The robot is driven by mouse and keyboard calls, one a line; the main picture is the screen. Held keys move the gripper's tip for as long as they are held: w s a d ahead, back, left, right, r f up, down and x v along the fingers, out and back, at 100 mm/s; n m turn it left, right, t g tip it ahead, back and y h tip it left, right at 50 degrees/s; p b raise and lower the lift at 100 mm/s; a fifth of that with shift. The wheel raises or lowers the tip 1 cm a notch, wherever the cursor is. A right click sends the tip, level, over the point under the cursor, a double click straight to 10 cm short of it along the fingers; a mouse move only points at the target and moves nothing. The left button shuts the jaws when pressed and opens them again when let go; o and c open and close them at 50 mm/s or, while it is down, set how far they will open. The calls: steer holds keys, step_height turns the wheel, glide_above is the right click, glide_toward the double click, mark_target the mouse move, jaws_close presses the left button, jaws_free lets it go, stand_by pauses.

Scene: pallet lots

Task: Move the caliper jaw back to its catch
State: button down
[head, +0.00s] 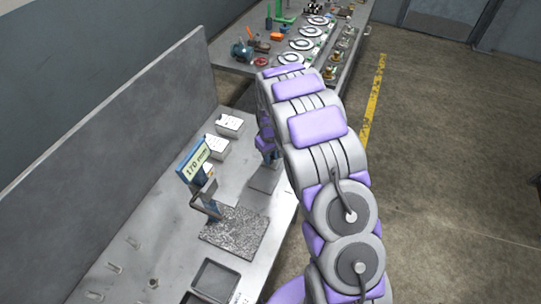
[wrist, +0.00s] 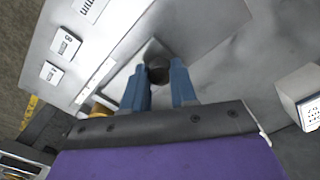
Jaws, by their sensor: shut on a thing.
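In the wrist view, the two blue fingers of my gripper (wrist: 158,88) stand on either side of a dark round knob (wrist: 157,68) and are shut on it. The knob sits at a pale flat metal part (wrist: 128,78), which looks like part of the caliper; my fingers hide some of it. I cannot tell for sure which part is the jaw or where its catch is. In the head view, my gripper (head: 268,158) is low over the bench, partly hidden by my arm, beside a small grey plate (head: 266,178).
A stand with a "170 mm" sign (head: 196,163) rises by a speckled slab (head: 236,232) on the bench. Two white-topped boxes (head: 229,125) and a black tray (head: 215,281) are nearby. A grey panel (head: 110,150) closes the left side. Labelled blocks (wrist: 66,44) show in the wrist view.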

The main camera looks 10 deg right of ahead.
steer(key=shift+w, duration=0.1)
steer(key=s+a+p, duration=0.1)
steer(key=s, duration=0.1)
steer(key=s+a+p, duration=0.1)
steer(key=s+a, duration=0.1)
steer(key=shift+r, duration=0.1)
steer(key=shift+s+a, duration=0.25)
steer(key=shift+s, duration=0.2)
steer(key=c, duration=1.3)
jaws_free()
steer(key=o, duration=0.4)
steer(key=shift+a, duration=0.25)
steer(key=shift+d+r, duration=0.2)
steer(key=shift+r, duration=0.05)
steer(key=r+p, duration=0.1)
steer(key=r, duration=0.4)
steer(key=r+p, duration=0.1)
steer(key=r, duration=0.5)
steer(key=r+p, duration=0.1)
steer(key=r, duration=0.4)
steer(key=shift+a+r, duration=0.25)
steer(key=shift+a, duration=0.05)
